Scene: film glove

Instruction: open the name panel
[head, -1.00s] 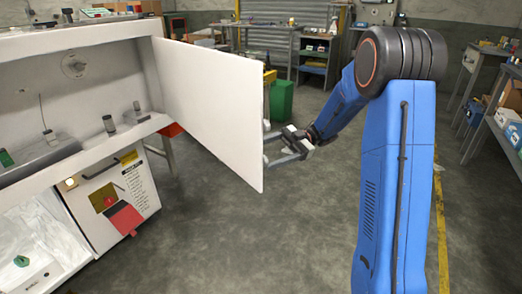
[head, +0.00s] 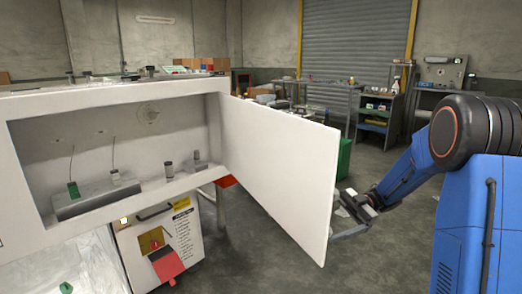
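The white panel (head: 278,180) stands swung out from the right side of a white cabinet (head: 110,90), like an open door. The recess behind it shows, with a grey block (head: 95,198) and small dark cylinders inside. My gripper (head: 345,215) is at the panel's free right edge, partly hidden behind it. One finger shows below, near the panel's edge. I cannot tell whether the fingers touch or clasp the panel. No name on the panel can be read from here.
Below the recess is a white box with a red flap (head: 168,263). A green bin (head: 344,159) stands behind the panel. Shelves (head: 378,118) and benches line the back by a roller shutter (head: 345,45). Grey floor is open around the panel's lower edge.

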